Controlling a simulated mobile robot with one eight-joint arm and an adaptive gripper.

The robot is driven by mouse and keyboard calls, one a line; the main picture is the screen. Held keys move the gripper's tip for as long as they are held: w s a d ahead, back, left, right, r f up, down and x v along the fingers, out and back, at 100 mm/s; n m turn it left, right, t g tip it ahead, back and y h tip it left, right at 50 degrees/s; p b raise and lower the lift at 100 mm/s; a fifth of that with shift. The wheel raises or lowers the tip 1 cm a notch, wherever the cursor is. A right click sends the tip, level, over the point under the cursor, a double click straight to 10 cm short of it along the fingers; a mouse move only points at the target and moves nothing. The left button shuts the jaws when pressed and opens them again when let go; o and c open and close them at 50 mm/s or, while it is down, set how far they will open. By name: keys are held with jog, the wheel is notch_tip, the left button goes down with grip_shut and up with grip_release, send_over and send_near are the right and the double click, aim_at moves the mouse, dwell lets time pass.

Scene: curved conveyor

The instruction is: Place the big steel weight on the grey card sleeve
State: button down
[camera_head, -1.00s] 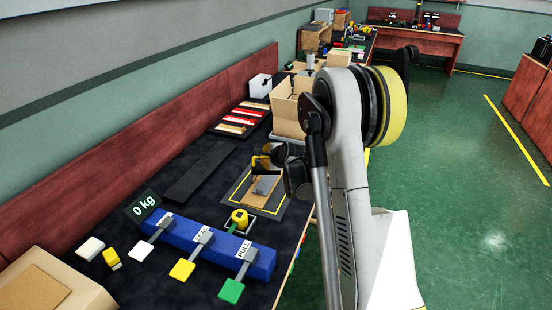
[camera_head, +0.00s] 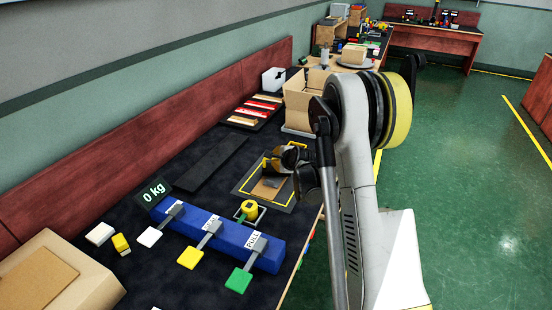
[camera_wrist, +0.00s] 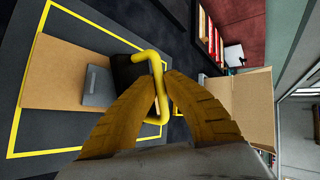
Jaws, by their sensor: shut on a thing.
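My gripper (camera_wrist: 160,88) is shut on a bent yellow handle (camera_wrist: 163,112), with a dark block (camera_wrist: 129,70) beside it over a brown board (camera_wrist: 55,75). A flat grey piece (camera_wrist: 97,88), possibly the grey card sleeve, lies on the board beside the dark block. I cannot tell whether the block touches the board. In the head view, my gripper (camera_head: 292,166) is over the board (camera_head: 266,189). A small silver-grey upright piece (camera_head: 324,57), possibly the big steel weight, stands farther back, behind the open carton; it is too small to be sure.
The board lies on a dark mat with a yellow outline (camera_head: 240,186). An open carton (camera_head: 300,105) stands just beyond it. A blue bar (camera_head: 222,236) with coloured paddles and a "0 kg" display (camera_head: 154,190) are nearer. A long black strip (camera_head: 213,165) lies left.

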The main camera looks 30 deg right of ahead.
jog(key=shift+f, duration=0.1)
jog(key=c, duration=1.6)
grip_release()
